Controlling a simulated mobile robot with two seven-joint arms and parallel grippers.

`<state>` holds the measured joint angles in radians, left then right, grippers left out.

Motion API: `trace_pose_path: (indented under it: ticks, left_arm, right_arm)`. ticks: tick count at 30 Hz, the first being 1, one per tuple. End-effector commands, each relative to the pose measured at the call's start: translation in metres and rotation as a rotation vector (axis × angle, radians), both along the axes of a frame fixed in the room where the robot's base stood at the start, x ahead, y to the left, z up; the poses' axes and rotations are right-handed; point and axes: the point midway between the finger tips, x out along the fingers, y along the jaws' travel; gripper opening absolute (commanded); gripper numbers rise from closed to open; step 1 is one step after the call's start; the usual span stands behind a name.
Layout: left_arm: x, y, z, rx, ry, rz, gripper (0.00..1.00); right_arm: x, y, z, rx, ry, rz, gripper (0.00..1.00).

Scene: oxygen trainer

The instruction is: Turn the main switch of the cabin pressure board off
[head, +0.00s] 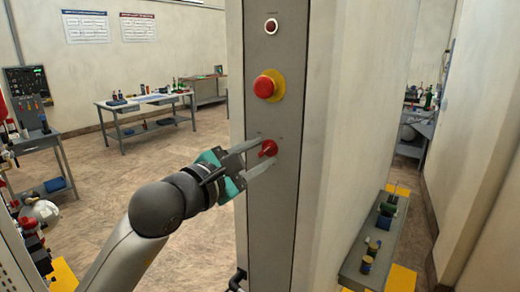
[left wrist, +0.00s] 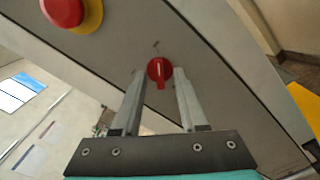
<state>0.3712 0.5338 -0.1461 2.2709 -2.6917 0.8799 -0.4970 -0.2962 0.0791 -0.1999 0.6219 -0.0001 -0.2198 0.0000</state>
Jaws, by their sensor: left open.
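The main switch is a red rotary knob (head: 268,148) on a tall grey panel (head: 270,210) in the head view. In the left wrist view the knob (left wrist: 160,71) shows a pale line on its handle, which points toward my gripper. My left gripper (head: 262,158) is open at the panel, with one finger on each side of the knob. In the left wrist view the fingers (left wrist: 161,90) flank the knob with a gap on both sides. I cannot tell how deep the fingertips reach around it. My right gripper is not in view.
A red mushroom button on a yellow base (head: 266,86) sits above the knob, with a small red lamp (head: 271,26) higher up. A grey bench with small parts (head: 352,262) stands right of the panel. Worktables (head: 150,104) stand far back on the left; the floor between is open.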

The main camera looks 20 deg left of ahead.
Motion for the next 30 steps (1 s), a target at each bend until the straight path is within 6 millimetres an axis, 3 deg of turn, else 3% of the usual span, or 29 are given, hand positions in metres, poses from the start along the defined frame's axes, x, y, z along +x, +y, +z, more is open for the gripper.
trace_pose_path:
  ticks: [5, 16, 30]
  left_arm:
    - [0.0000, -0.0001, -0.0001, 0.000, 0.000, 0.000, 0.40]
    - [0.0000, 0.0000, 0.0000, 0.000, -0.001, -0.001, 0.00]
    - [0.0000, -0.0001, -0.0001, -0.002, 0.001, -0.001, 0.00]
  right_arm:
    - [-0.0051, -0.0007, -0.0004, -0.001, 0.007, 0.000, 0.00]
    - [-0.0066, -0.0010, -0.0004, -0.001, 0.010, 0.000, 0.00]
    - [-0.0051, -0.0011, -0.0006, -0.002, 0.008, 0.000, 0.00]
